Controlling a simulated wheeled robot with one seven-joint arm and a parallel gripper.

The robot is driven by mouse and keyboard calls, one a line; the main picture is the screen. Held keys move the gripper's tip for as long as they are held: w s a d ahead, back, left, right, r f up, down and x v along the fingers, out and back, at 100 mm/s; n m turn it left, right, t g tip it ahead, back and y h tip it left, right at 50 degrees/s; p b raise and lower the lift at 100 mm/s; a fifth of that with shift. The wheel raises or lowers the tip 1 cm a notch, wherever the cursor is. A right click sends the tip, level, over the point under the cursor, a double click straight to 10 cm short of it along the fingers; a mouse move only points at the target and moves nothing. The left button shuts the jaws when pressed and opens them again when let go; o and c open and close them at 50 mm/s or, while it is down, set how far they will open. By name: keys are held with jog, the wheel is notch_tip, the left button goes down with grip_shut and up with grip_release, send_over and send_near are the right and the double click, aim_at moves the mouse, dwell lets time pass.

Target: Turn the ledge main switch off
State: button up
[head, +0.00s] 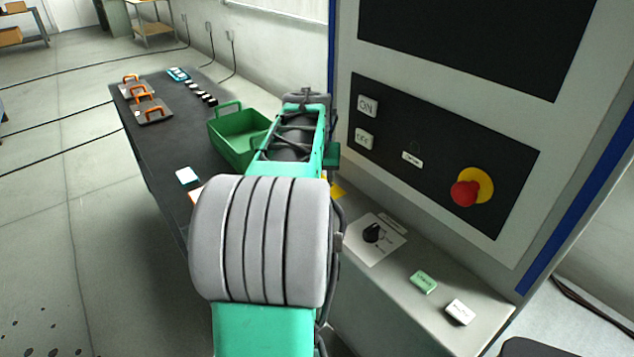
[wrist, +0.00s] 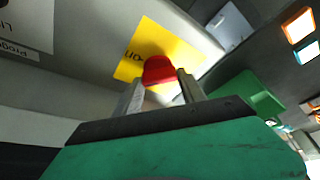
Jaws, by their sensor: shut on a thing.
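The main switch is a red knob (wrist: 159,69) on a yellow plate (wrist: 192,56) on the ledge. In the wrist view the two fingers of my gripper (wrist: 160,80) stand on either side of the red knob and are shut on it. Some dark lettering shows on the plate left of the knob, partly hard to read. I cannot tell which way the knob points. In the head view only a corner of the yellow plate (head: 338,190) shows; my arm hides the knob and my gripper.
A black rotary switch (head: 373,233), a green block (head: 424,282) and a white block (head: 459,312) are on the ledge. The panel above has ON and OFF buttons and a red emergency stop (head: 465,193). A green crate (head: 228,143) stands on the dark bench (head: 165,150).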

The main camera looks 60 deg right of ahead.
jog(key=n, duration=0.1)
jog(key=n+t, duration=0.1)
jog(key=n, duration=0.1)
jog(key=n+y, duration=0.1)
jog(key=shift+s+t+p, duration=0.25)
jog(key=shift+t+p, duration=0.05)
jog(key=shift+p, duration=0.05)
jog(key=n+y+p, duration=0.1)
jog(key=n+p, duration=0.1)
jog(key=n, duration=0.2)
jog(key=shift+d+n+t, duration=0.1)
jog(key=shift+n+t, duration=0.2)
jog(key=shift+t, duration=0.1)
jog(key=shift+f, duration=0.1)
jog(key=o, duration=1.2)
jog(key=shift+s, duration=0.15)
jog(key=shift+o, duration=0.8)
